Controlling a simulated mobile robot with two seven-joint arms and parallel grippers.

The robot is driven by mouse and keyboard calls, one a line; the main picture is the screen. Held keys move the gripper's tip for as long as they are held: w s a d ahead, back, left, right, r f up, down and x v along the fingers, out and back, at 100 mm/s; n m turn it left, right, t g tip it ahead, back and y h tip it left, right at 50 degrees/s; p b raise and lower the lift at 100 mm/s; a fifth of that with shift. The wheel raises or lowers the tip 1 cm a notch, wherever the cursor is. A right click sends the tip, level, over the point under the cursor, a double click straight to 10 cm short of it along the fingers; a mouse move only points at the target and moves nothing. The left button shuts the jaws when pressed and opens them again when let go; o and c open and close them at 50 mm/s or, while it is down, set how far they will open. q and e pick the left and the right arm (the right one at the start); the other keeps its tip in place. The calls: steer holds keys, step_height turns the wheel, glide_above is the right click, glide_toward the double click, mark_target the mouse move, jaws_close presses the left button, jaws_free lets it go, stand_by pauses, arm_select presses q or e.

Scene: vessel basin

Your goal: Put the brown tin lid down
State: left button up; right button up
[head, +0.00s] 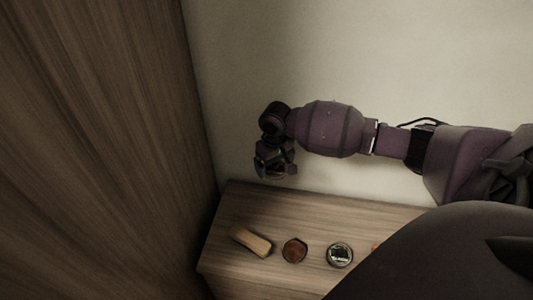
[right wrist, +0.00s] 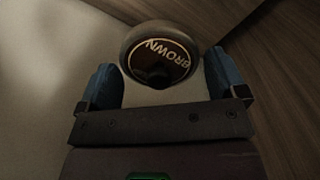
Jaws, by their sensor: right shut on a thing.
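The brown tin lid (right wrist: 160,55) is a round disc with a pale rim and the word BROWN on its dark label. It sits between the two blue fingertips of my right gripper (right wrist: 163,82), which is shut on it. In the head view my right gripper (head: 276,170) hangs in front of the wall, above the back left edge of the wooden surface (head: 310,215). The lid is hard to make out there. My left gripper is not in view.
On the wooden surface lie a tan block (head: 251,241), a reddish-brown round thing (head: 294,250) and a round dark-labelled tin or lid (head: 339,254). A bit of orange (head: 375,247) shows beside my body. A tall wooden panel (head: 110,130) stands on the left.

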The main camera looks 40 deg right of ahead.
steer(key=f, duration=0.1)
steer(key=f+b, duration=0.1)
steer(key=f, duration=0.1)
steer(key=shift+s+d+f, duration=0.15)
steer(key=shift+s+f, duration=0.15)
steer(key=shift+s, duration=0.1)
steer(key=b, duration=0.4)
glide_above(274, 208)
step_height(274, 208, down, 10)
steer(key=shift+s+f, duration=0.1)
steer(key=shift+f, duration=0.45)
steer(key=shift+f+b, duration=0.3)
steer(key=shift+f, duration=0.05)
step_height(274, 208, down, 4)
steer(key=shift+s+f+b, duration=0.1)
steer(key=shift+f+b, duration=0.05)
steer(key=shift+b, duration=0.75)
steer(key=shift+f, duration=0.35)
steer(key=shift+w+r, duration=0.2)
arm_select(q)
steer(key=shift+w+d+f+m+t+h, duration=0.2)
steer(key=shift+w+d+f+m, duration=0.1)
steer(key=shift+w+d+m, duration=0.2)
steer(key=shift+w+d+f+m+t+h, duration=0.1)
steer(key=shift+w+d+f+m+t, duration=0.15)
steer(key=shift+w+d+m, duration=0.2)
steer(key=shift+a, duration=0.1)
arm_select(e)
steer(key=shift+f, duration=0.15)
